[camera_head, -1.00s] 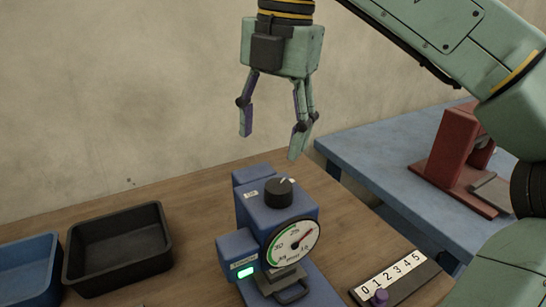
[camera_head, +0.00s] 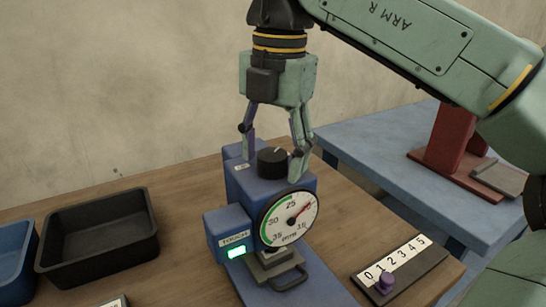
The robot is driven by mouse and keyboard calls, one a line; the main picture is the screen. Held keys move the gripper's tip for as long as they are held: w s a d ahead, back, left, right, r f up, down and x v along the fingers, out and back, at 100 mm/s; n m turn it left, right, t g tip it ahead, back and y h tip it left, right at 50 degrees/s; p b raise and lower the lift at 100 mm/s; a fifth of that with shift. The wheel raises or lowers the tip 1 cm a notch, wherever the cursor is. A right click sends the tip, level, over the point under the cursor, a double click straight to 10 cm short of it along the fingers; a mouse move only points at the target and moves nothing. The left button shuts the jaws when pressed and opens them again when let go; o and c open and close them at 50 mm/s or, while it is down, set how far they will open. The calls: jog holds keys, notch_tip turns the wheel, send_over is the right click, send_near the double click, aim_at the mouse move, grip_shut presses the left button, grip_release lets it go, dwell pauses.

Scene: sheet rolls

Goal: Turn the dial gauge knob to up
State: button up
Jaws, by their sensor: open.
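The black dial gauge knob (camera_head: 272,163) sits on top of the blue gauge body (camera_head: 285,187). A small pale mark shows on its top, toward the back right. The round white dial face (camera_head: 289,219) is on the front of the body, with a red needle pointing to the upper right. My gripper (camera_head: 273,166) is open and points down, with one finger left of the knob and the others right of it. I cannot tell whether any finger touches the knob.
A green-lit blue box (camera_head: 229,234) is attached at the gauge's left. A black tray (camera_head: 98,247) and a blue tray (camera_head: 15,265) stand at the left. A numbered slider board (camera_head: 400,272) with a purple knob lies right. A red fixture (camera_head: 457,145) stands on the blue table behind.

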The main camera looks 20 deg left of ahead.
jog(key=shift+c, duration=0.5)
jog(key=c, duration=1.1)
